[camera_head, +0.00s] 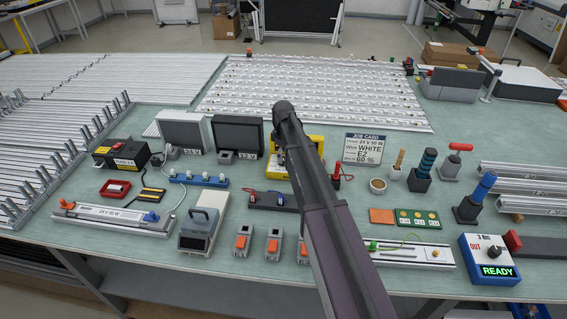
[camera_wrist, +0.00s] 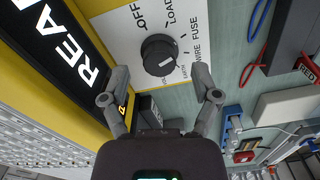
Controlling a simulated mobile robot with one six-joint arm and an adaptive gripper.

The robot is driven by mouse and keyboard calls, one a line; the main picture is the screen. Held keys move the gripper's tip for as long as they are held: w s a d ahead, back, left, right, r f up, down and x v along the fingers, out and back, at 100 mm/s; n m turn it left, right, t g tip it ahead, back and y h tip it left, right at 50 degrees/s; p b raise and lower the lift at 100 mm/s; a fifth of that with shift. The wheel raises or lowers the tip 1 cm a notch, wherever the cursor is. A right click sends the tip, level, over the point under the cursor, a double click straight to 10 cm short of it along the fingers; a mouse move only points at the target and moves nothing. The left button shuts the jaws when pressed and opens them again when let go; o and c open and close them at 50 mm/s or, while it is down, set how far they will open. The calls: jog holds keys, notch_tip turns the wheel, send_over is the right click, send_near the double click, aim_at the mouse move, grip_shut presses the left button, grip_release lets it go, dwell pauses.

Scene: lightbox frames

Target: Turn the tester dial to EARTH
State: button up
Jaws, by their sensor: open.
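The yellow tester (camera_head: 274,173) stands at the middle of the bench in the head view, partly hidden behind my arm. In the wrist view its white face (camera_wrist: 118,30) carries a round black dial (camera_wrist: 158,55) with a short white mark. Labels OFF, LOAD, WIRE, FUSE and EARTH lie around the dial; the mark points toward the lower right, on the side of the small EARTH label (camera_wrist: 176,72). My gripper (camera_wrist: 161,78) is open, with one fingertip on each side below the dial, apparently not touching it. The dial is not visible in the head view.
A dark display (camera_wrist: 70,45) with white letters is beside the dial face. Red and blue leads (camera_wrist: 258,55) hang to the right. A job card (camera_head: 368,149) stands right of the tester. Grey boxes (camera_head: 184,131) stand to its left, and orange-switched blocks (camera_head: 273,245) in front.

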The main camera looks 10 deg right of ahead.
jog(key=shift+f+b, duration=0.6)
jog(key=shift+f, duration=0.3)
grip_shut()
jog(key=shift+d, duration=0.1)
